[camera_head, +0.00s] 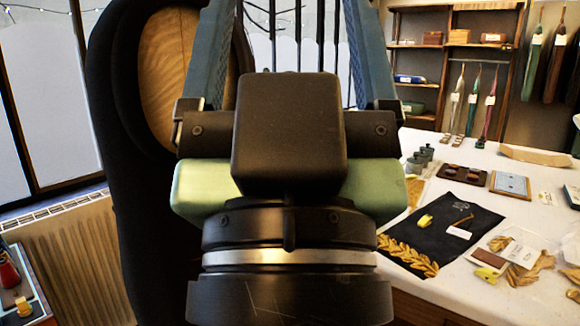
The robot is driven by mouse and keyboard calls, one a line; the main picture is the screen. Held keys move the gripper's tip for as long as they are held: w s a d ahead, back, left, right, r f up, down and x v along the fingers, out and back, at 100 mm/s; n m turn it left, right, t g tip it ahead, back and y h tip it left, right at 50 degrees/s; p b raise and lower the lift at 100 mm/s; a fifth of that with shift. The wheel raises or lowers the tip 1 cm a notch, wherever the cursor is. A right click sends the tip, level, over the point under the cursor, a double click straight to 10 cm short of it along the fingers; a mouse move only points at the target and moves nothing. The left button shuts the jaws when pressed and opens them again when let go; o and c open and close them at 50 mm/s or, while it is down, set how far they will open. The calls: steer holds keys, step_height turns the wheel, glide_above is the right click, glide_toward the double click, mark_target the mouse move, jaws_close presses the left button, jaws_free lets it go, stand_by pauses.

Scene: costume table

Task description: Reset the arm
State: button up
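My gripper (288,40) fills the middle of the head view, close to the camera and pointing up and away. The fingertips run out of the top of the picture. My wrist, black with a silver ring, shows below and hides the middle of the scene. The gripper appears to be clear of the white table (445,290) on the right.
Shelves (460,50) stand behind. A black-framed oval wooden panel (165,75) rises close at left, and a small table (28,298) stands lower left.

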step_height(320, 180, up, 14)
steer(key=p, duration=1.1)
steer(key=shift+p, duration=0.3)
